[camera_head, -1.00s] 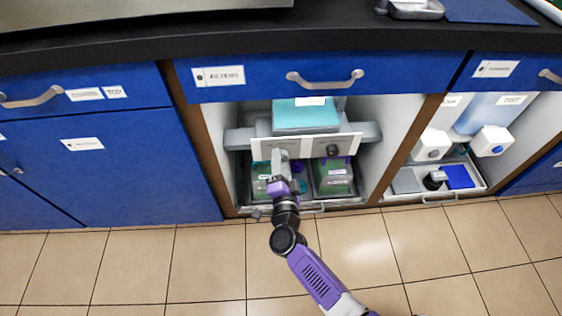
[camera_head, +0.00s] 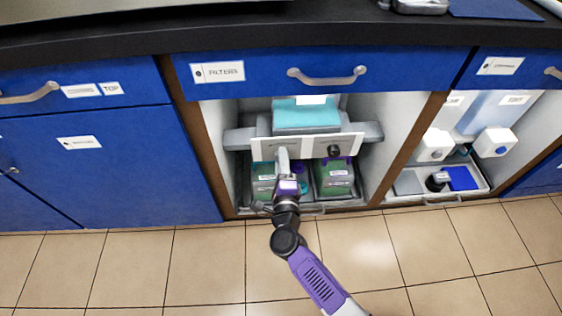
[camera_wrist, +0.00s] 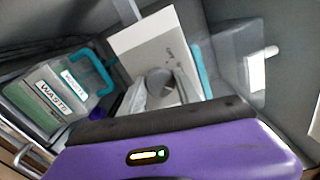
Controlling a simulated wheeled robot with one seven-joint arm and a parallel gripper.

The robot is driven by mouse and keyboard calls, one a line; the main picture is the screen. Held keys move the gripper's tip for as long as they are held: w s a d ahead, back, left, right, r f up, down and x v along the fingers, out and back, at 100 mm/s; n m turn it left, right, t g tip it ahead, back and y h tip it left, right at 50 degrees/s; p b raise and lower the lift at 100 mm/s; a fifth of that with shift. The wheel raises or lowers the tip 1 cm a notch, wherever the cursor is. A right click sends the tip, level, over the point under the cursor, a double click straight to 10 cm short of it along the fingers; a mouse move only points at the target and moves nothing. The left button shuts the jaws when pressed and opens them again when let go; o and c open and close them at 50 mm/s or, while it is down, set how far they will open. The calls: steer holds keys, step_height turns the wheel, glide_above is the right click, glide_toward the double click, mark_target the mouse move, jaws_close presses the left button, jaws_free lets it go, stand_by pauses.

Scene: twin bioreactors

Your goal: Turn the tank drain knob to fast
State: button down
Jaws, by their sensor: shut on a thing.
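A white panel (camera_head: 311,147) spans the middle of the open cabinet bay. My gripper (camera_head: 283,152) reaches its left half, and its fingers hide the knob there in the head view. In the wrist view a round grey knob (camera_wrist: 159,82) stands on the white panel (camera_wrist: 148,45). My gripper (camera_wrist: 163,90) is shut on this knob, with pale fingers on either side. The knob's pointer and the panel's printing are too small to read. A second, dark knob (camera_head: 334,150) sits on the panel's right half, untouched.
Two green containers stand below the panel: a left one (camera_head: 262,183), and a right one (camera_head: 333,184). A teal-topped unit (camera_head: 305,117) is above. Wooden cabinet posts (camera_head: 412,140) bound the bay.

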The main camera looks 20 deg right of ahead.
steer(key=shift+s+f, duration=0.1)
stand_by(0.4)
steer(key=c, duration=0.9)
jaws_free()
steer(key=shift+o, duration=0.2)
steer(key=p+v, duration=0.2)
steer(key=v, duration=0.5)
steer(key=shift+s+p, duration=0.3)
steer(key=shift+s, duration=0.05)
steer(key=shift+a, duration=0.15)
